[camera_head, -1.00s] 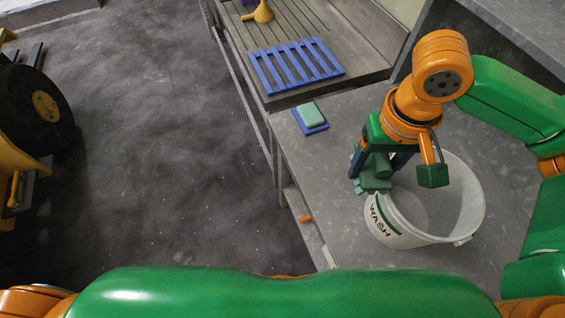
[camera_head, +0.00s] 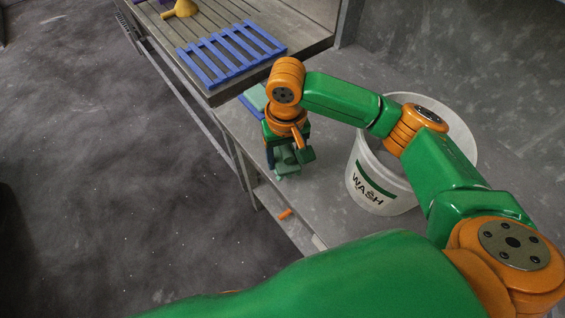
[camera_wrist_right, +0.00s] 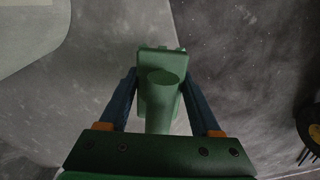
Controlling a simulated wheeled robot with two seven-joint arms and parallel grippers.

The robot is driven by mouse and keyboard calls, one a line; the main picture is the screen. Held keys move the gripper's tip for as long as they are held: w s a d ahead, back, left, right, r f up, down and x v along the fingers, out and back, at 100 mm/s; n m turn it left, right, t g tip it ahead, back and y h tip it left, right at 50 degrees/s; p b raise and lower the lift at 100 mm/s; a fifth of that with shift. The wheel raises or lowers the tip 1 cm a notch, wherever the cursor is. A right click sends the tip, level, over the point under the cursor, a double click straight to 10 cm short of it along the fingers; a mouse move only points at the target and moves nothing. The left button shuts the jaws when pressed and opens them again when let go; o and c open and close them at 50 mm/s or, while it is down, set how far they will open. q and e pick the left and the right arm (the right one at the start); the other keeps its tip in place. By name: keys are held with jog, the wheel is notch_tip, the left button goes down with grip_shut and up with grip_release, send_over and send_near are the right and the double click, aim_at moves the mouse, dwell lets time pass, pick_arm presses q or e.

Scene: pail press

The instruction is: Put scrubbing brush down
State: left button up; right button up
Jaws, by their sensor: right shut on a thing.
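The scrubbing brush (camera_head: 288,168) is green with a block head and a thick handle. My right gripper (camera_head: 284,155) is shut on it, near the front edge of the grey worktop (camera_head: 325,190), left of the white WASH pail (camera_head: 400,203). In the right wrist view, the brush (camera_wrist_right: 160,75) sits between the two blue fingers of my right gripper (camera_wrist_right: 160,88). I cannot tell whether the brush touches the worktop. My left gripper is not in view.
A green block on a blue base (camera_head: 252,98) lies behind my right gripper, partly hidden by it. A blue slatted rack (camera_head: 232,55) and a yellow funnel (camera_head: 183,8) are on the grooved board beyond. An orange piece (camera_head: 285,214) shows below the worktop edge.

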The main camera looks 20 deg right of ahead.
aim_at(283, 163)
jog(key=f, duration=0.2)
jog(key=w+f, duration=0.1)
jog(key=f, duration=0.2)
jog(key=shift+w, duration=0.2)
jog(key=o, duration=1.2)
notch_tip(283, 163, up, 12)
jog(key=shift+r, duration=0.15)
